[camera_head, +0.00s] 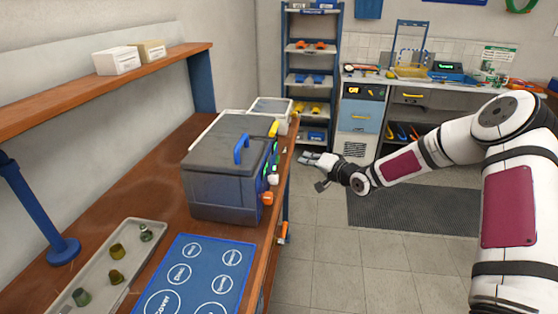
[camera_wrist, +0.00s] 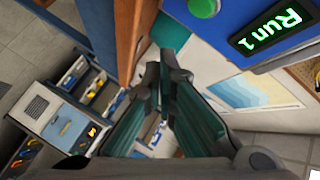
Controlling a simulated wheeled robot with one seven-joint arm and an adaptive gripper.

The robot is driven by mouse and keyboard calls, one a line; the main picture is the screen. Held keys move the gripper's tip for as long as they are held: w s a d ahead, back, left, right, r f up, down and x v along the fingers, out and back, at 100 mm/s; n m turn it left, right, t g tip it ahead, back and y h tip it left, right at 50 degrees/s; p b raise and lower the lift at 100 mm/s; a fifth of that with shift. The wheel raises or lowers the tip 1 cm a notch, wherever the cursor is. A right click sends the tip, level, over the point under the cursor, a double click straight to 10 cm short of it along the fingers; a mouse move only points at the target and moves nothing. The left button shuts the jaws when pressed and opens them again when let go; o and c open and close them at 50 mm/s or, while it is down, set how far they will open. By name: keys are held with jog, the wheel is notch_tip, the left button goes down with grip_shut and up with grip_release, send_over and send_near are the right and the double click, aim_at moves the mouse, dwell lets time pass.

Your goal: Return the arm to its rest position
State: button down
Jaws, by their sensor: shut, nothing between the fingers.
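My arm (camera_head: 440,150) reaches in from the right side of the head view and extends leftward. My gripper (camera_head: 312,162) is at its end, just right of the wooden bench's edge, over open floor. In the wrist view my gripper (camera_wrist: 160,72) has its dark fingers together, with nothing seen between them. Near the fingertips in that view are a blue panel with a green button (camera_wrist: 203,7) and a display reading "Run 1" (camera_wrist: 270,32).
The wooden bench (camera_head: 160,190) carries a dark lidded box (camera_head: 225,165), a blue mat (camera_head: 205,270) and a grey tray (camera_head: 95,275) of small fittings. A shelving rack (camera_head: 312,75) and a back workbench (camera_head: 400,85) stand beyond. Floor tiles (camera_head: 325,255) between are clear.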

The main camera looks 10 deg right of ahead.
jog(key=shift+a, duration=0.1)
jog(key=s+d+r+n+g+h, duration=0.1)
jog(key=s+r+n+g+h, duration=0.25)
jog(key=s+r, duration=0.7)
jog(key=s+d+r+n+g+h, duration=0.1)
jog(key=s+r+n+g+h, duration=0.15)
jog(key=s+r+h, duration=0.75)
jog(key=s+a+g+y, duration=0.1)
jog(key=s+a+y, duration=0.1)
jog(key=s, duration=1.4)
jog(key=s+a+g+y, duration=0.1)
jog(key=s+y, duration=0.3)
jog(key=s, duration=1.1)
jog(key=shift+s+a+g+p, duration=0.35)
jog(key=shift+s+g, duration=0.05)
jog(key=shift+g, duration=0.3)
